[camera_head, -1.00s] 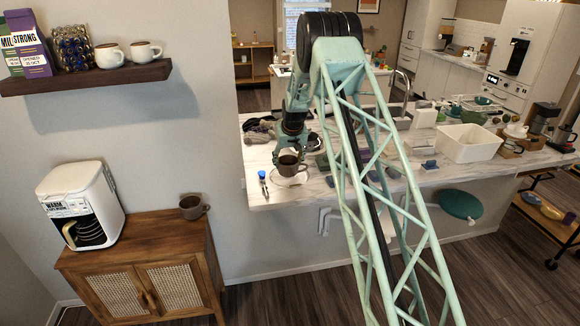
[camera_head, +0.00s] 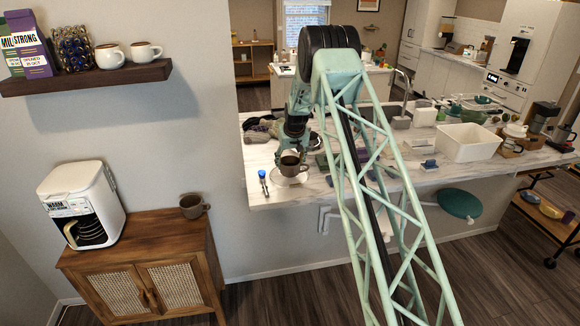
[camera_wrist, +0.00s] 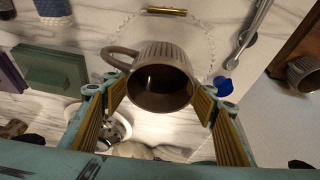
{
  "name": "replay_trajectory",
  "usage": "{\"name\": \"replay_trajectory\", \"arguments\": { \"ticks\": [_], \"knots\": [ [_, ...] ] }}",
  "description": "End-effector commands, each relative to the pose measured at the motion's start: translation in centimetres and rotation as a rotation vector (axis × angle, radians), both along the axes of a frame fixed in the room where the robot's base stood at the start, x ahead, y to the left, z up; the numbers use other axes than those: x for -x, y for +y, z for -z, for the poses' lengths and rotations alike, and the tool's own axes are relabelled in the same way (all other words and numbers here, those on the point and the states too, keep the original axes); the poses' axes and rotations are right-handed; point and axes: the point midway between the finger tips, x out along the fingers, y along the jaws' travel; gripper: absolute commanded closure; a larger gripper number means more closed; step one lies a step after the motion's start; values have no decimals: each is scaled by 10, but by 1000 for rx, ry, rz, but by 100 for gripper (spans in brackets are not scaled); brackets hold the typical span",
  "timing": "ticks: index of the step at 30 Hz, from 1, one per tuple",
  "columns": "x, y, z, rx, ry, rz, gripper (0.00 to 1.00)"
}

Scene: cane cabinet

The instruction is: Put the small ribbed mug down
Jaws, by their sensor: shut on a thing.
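The small ribbed mug (camera_wrist: 160,82) is grey-brown with a dark inside and shows large in the wrist view, its handle to the left. My gripper (camera_wrist: 160,100) has a finger at each side of the mug and is shut on it. In the head view the mug (camera_head: 289,165) is upright in my gripper (camera_head: 291,155), at or just above a white saucer (camera_head: 299,180) near the counter's front edge. I cannot tell whether the mug touches the saucer. A clear beaded-edge plate rim (camera_wrist: 207,45) shows behind the mug in the wrist view.
A blue-capped item (camera_head: 262,174) stands left of the saucer. Green and purple blocks (camera_wrist: 50,67) lie near the mug on the marble counter (camera_head: 275,200). A similar mug (camera_head: 192,206) stands on the cane cabinet (camera_head: 150,235). A white bin (camera_head: 470,150) is farther right.

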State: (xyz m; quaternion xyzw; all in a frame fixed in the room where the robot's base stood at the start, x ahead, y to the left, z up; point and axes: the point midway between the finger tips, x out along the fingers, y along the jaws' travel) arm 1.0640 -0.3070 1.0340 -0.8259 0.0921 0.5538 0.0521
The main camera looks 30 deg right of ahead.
Motion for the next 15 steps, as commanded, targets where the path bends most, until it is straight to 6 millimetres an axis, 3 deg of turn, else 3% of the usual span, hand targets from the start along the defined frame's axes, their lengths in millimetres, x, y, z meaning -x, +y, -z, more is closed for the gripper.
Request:
{"name": "replay_trajectory", "arguments": {
  "ticks": [6, 15],
  "knots": [
    [0, 0, 14, 0, -1, 0, 66],
    [0, 0, 16, 0, -2, 0, 66]
  ]
}}
